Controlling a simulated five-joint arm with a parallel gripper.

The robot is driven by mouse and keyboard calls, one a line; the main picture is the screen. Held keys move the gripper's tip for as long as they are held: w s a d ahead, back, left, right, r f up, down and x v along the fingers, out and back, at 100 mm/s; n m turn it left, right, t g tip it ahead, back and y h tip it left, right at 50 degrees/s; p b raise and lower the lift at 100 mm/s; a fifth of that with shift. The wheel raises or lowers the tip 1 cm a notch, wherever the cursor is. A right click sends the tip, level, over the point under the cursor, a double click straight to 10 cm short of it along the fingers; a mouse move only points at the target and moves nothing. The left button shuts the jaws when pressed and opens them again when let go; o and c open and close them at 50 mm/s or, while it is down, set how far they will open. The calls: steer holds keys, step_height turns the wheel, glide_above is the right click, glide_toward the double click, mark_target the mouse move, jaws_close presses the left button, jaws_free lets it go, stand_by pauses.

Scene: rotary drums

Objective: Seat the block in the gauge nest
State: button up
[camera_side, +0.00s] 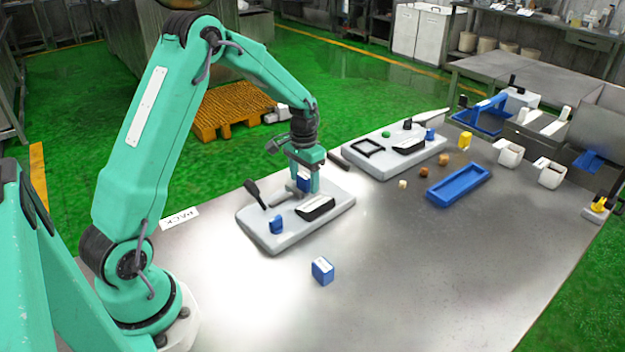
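My gripper (305,186) points down over the back of the near grey fixture plate (262,238). A small blue block (304,184) shows between its fingers, and the fingers appear shut on it. Whether the block's bottom touches the plate cannot be told. The gauge nest cannot be picked out for certain; the block and fingers hide the plate beneath them. The near plate also carries a black lever (254,192), a blue piece (277,225) and a black-framed white panel (316,208). Another blue block (322,270) with a pale top stands on the table in front.
A second grey plate (378,172) behind right holds a black square frame (368,147), a green knob (386,134) and a blue piece (430,134). A blue tray (459,185), small brown cubes (424,172) and white cups (509,153) lie right. The front right table is clear.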

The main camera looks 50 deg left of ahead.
steer(key=shift+r, duration=3.85)
steer(key=shift+r, duration=0.15)
steer(key=shift+s+d+r, duration=0.1)
steer(key=shift+d+r, duration=0.1)
steer(key=s+d+r+t, duration=0.2)
steer(key=s+d+r, duration=0.3)
steer(key=r, duration=0.2)
steer(key=s+d+r+t, duration=0.1)
steer(key=s+d, duration=0.2)
steer(key=s, duration=0.3)
steer(key=s+d+r+t, duration=0.1)
steer(key=s+d+r, duration=0.1)
steer(key=s, duration=0.4)
steer(key=s+d+r+m+t, duration=0.1)
steer(key=s+d+r, duration=0.1)
steer(key=s+d, duration=0.2)
steer(key=s, duration=0.2)
steer(key=shift+s+d+r+t, duration=0.2)
steer(key=shift+s+d+t, duration=0.1)
